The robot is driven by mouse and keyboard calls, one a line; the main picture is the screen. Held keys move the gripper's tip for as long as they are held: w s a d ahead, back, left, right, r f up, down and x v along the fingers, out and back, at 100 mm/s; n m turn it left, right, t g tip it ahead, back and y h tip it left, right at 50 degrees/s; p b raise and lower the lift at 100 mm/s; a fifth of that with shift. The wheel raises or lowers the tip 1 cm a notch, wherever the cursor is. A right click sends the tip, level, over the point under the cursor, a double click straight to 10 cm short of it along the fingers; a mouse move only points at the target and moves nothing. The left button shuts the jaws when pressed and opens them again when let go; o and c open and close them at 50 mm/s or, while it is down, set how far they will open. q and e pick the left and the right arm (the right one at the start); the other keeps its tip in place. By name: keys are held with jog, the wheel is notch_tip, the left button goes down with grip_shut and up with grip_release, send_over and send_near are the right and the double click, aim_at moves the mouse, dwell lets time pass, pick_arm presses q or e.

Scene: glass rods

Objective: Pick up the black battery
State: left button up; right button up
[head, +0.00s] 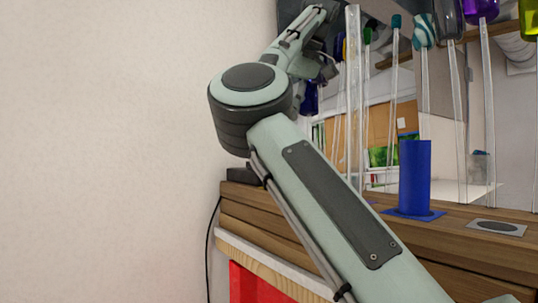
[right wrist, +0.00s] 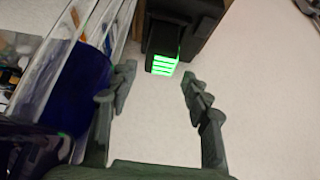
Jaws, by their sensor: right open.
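A black block with bright green lit bars on its end, which looks like the black battery (right wrist: 178,38), is at the top middle of the right wrist view. It lies beyond the gap between the fingers and apart from them. My right gripper (right wrist: 158,88) is open with nothing between its fingers. In the head view my right arm reaches up and away, and its gripper is mostly hidden behind the arm and hanging glass rods. A dark block (head: 240,174) sits at the left end of the wooden ledge there; I cannot tell if it is the battery. My left gripper is out of view.
A blue cylinder (head: 415,175) stands on the wooden ledge (head: 465,245). Several glass rods with coloured tops hang close to the right of the arm. A dark blue object (right wrist: 75,90) is beside the left finger. The pale wall (head: 100,150) is bare.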

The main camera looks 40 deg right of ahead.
jog(key=shift+s+x, duration=0.1)
jog(key=shift+x, duration=2)
jog(key=shift+s+x, duration=0.15)
jog(key=shift+x, duration=1.95)
jog(key=shift+f, duration=0.1)
grip_shut()
